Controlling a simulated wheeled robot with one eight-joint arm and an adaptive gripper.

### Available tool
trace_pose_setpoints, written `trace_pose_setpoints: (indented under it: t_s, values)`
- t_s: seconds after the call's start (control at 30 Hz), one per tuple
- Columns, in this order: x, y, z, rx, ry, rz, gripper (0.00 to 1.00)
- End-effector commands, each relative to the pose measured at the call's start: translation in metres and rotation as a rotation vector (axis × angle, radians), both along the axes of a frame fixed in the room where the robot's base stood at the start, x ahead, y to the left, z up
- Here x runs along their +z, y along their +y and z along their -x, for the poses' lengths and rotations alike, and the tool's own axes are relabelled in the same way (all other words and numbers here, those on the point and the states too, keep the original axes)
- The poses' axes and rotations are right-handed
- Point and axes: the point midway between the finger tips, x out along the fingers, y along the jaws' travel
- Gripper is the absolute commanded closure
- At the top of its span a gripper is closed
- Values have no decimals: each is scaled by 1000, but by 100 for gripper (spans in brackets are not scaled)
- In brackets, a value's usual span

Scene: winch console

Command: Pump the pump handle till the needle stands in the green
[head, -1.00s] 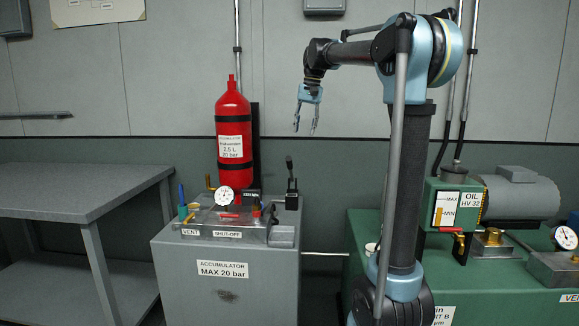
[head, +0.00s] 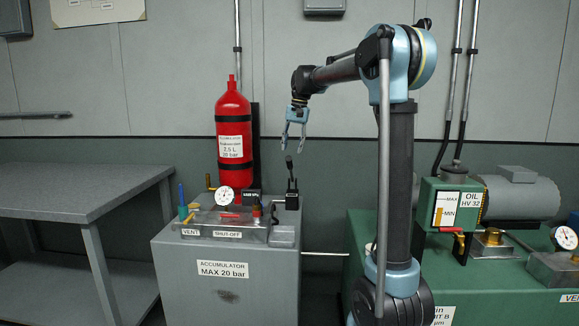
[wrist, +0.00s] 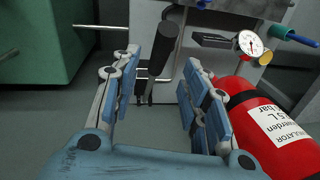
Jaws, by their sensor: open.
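The pump handle (head: 289,165) is a short black lever, leaning slightly left on the right part of the grey accumulator cabinet (head: 225,285). My gripper (head: 295,146) is open and points down just above the handle's top. In the wrist view the black handle (wrist: 165,48) shows between the far ends of the open fingers (wrist: 160,65), with no clear contact. A round white gauge (head: 225,195) stands on the cabinet left of the handle. It also shows in the wrist view (wrist: 250,43); its green zone is too small to read.
A red cylinder (head: 232,120) stands behind the cabinet, close to my gripper's left. Valve handles, including a blue one (head: 182,195), crowd the cabinet top. A grey bench (head: 80,190) is at left, a green oil unit (head: 450,205) at right.

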Motion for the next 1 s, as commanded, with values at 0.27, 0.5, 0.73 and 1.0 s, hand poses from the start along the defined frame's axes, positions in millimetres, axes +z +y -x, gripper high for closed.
trace_pose_setpoints:
  t_s: [0.27, 0.5, 0.73, 1.0]
  values:
    - [-47, 8, -1, 0, 0, 0, 59]
    - [-72, 11, -2, -1, 0, 0, 59]
    - [-79, 12, -2, -1, 0, 0, 59]
    - [-79, 12, -2, -1, 0, 0, 79]
